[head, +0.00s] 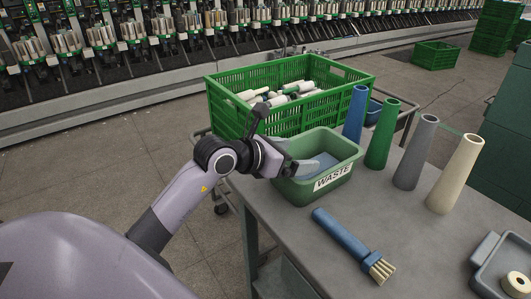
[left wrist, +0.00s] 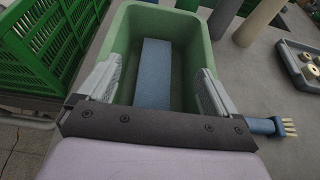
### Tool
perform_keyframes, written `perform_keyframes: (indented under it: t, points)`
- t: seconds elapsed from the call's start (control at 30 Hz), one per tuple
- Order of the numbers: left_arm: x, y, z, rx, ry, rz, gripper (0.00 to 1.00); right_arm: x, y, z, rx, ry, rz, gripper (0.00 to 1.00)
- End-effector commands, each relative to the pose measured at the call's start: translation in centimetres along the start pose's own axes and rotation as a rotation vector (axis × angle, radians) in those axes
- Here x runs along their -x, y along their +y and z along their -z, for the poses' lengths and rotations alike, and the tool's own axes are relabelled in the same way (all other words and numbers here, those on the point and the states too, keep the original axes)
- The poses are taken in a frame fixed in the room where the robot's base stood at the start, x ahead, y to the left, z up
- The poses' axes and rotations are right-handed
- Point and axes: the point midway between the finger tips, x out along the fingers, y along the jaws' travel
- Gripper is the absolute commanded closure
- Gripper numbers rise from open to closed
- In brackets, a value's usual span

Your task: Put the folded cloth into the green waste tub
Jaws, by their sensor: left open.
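The green waste tub (head: 341,161) with a "WASTE" label stands on the grey table near its left edge. The blue folded cloth (left wrist: 152,77) lies inside the tub in the left wrist view; in the head view only a bluish patch of it (head: 325,160) shows behind my gripper. My left gripper (head: 306,168) is at the tub's left side with its fingers over the opening. In the left wrist view its two fingers (left wrist: 155,85) are spread wide, one on each side of the cloth, with nothing between them held. My right gripper is in neither view.
A large green crate (head: 230,105) of bobbins stands behind the tub. Blue, green, grey and cream cones (head: 459,173) stand to its right. A blue-handled brush (head: 346,238) lies in front, and a grey tray (head: 489,272) sits at the right.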

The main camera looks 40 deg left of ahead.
Motion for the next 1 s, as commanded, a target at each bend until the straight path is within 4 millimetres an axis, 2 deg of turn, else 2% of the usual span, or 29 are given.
perform_keyframes:
  t: [0.3,0.5,0.7,1.0]
  points:
    - [6.2,0.0,0.2,-0.003,0.0,-0.002,0.07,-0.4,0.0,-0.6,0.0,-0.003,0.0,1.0]
    - [8.8,0.0,0.1,-0.001,-0.001,-0.001,0.07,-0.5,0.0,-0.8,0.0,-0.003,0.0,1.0]
    - [9.7,-0.1,0.0,0.0,0.0,0.001,0.07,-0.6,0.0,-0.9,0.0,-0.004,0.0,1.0]
    - [9.7,0.0,0.0,0.0,-0.001,0.0,0.07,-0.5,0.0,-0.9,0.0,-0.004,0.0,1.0]
